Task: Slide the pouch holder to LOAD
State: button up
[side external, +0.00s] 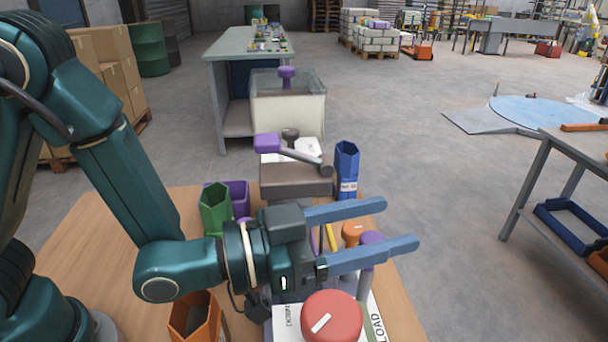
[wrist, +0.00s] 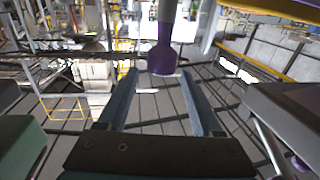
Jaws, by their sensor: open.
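My gripper (side external: 398,224) is open and empty, its two long blue fingers pointing right above the wooden table. A purple knob (side external: 372,238) on a pale post (side external: 364,286) stands by the fingers, partly hidden by the nearer one. In the wrist view, a purple knob (wrist: 162,60) shows between the two open fingertips (wrist: 160,78); I cannot tell how far it lies from them. The word LOAD is printed on a white plate (side external: 380,326) at the table's front. The pouch holder itself cannot be clearly made out; my gripper hides part of that area.
A large red knob (side external: 332,318) stands in front of my gripper, and an orange knob (side external: 352,230) behind the fingers. Green (side external: 214,210), blue (side external: 346,168) and orange (side external: 194,318) containers stand around. A grey block (side external: 294,182) with a purple-ended lever (side external: 268,143) is behind.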

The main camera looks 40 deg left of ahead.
jog(key=shift+r, duration=2.25)
